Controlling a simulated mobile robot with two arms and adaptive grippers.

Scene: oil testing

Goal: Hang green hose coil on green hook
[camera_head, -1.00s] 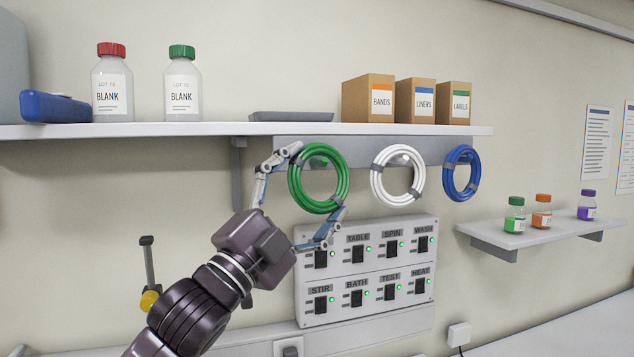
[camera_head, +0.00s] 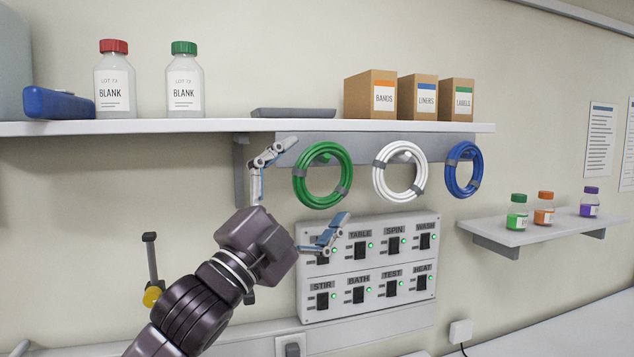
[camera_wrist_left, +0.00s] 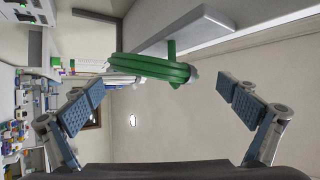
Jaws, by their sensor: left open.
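The green hose coil (camera_head: 345,187) hangs on the rail under the upper shelf, to the left of the white coil. Its hook, a green peg (camera_wrist_left: 171,50), shows in the left wrist view, where the green coil (camera_wrist_left: 150,68) hangs from it. My left gripper (camera_head: 302,206) is open and empty, just to the left of and below the coil. In the left wrist view its fingers (camera_wrist_left: 160,105) stand wide on either side, apart from the coil. My right gripper is not in view.
A white coil (camera_head: 379,182) and a blue coil (camera_head: 450,178) hang to the right on the same rail (camera_head: 283,158). A switch panel (camera_head: 325,280) is below. The upper shelf (camera_head: 200,128) holds bottles and boxes. A small shelf (camera_head: 490,237) with vials is at right.

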